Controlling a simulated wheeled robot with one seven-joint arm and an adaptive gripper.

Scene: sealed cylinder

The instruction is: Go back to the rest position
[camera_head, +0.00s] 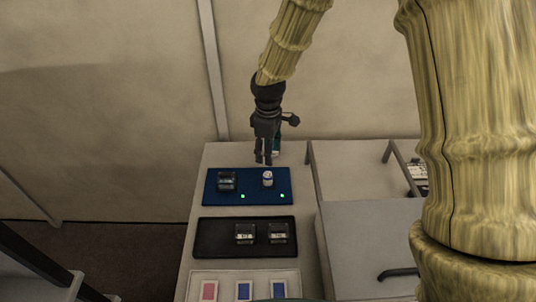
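My gripper (264,160) points down over the back edge of the blue tray. Its two dark fingers look a little apart, with nothing visible between them. A small white cylinder (267,178) stands upright on the blue tray (250,199), just below the fingertips and apart from them. A dark clear-sided block (227,180) sits on the same tray to the left. My arm comes down to the gripper from the top of the view.
A black tray (217,238) holds two dark blocks in front of the blue one. A white tray (226,277) with red and blue pieces lies nearest. A teal object (276,146) shows partly behind my gripper. Grey cabinets with handles (397,273) stand right.

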